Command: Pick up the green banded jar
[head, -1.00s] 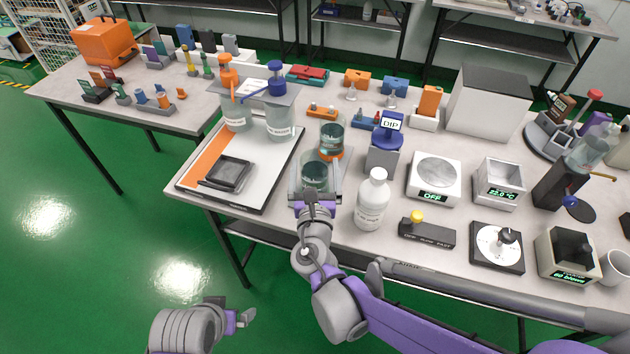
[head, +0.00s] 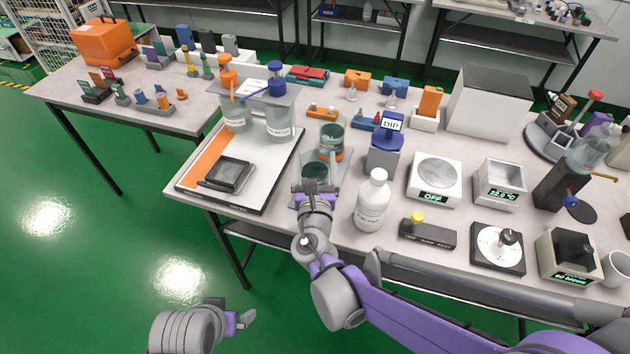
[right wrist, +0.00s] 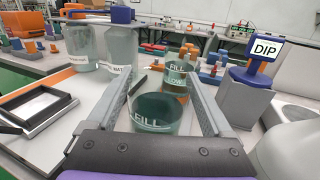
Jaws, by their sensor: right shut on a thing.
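The green banded jar (head: 315,173) is a clear, open-topped beaker with a dark teal band, near the table's front edge. In the right wrist view the jar (right wrist: 156,114) shows white "FILL" lettering and sits between the two grey fingers. My right gripper (head: 323,166) is shut on it, one finger along each side. The jar's base is hidden, so I cannot tell whether it touches the table. My left gripper (head: 243,318) hangs low in front of the table, away from the jar; its jaw gap is unclear.
Just behind stands a similar jar with an orange band (head: 332,142). A white bottle (head: 373,202) and the blue DIP stand (head: 385,152) are close on the right. A white board with an orange strip (head: 212,148) lies left, with two pump bottles at its back.

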